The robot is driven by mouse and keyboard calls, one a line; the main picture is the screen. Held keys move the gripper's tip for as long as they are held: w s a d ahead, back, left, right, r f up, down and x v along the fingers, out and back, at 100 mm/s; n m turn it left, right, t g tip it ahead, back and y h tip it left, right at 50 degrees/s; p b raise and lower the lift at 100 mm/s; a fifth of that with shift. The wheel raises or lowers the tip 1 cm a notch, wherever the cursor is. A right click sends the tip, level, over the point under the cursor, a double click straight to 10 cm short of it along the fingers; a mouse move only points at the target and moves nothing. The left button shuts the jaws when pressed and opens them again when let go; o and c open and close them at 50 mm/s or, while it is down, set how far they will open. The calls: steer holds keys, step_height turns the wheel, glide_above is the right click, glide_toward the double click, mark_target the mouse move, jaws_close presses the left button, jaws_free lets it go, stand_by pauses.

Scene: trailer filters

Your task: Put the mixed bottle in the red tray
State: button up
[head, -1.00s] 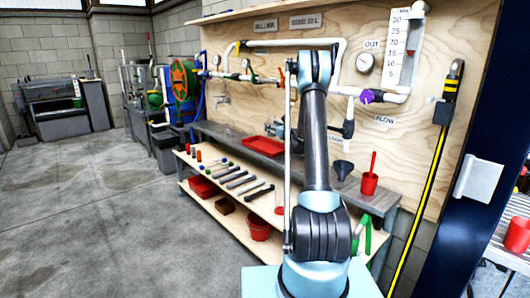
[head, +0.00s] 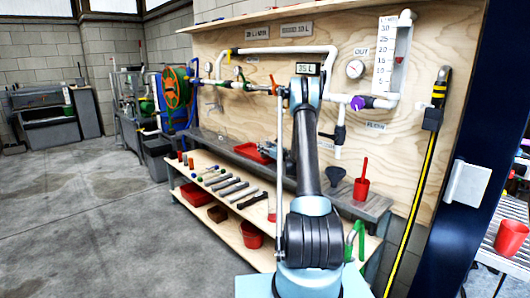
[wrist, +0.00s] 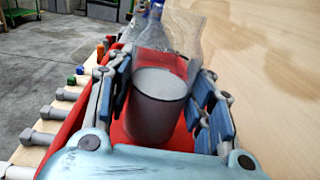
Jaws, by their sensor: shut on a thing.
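My gripper (wrist: 164,88) is in the wrist view, with its blue-padded fingers closed on both sides of a clear bottle (wrist: 170,30) with a greyish, cup-like near part (wrist: 158,100). The red tray (wrist: 125,132) shows around and below the bottle. I cannot tell whether the bottle touches the tray floor. In the head view the red tray (head: 246,151) lies on the grey bench, left of my arm. My gripper (head: 268,149) is small there, at the tray's right end, and the bottle is not clear.
A dark funnel (head: 335,175) and a red cup (head: 361,189) stand on the bench to the right. Several tools and bolts lie on the lower wooden shelf (head: 222,213), with red bins below. Pipes and a gauge (head: 355,69) are on the wooden wall. The floor at left is clear.

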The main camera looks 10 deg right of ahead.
steer(key=shift+f, duration=0.45)
steer(key=o, duration=1.3)
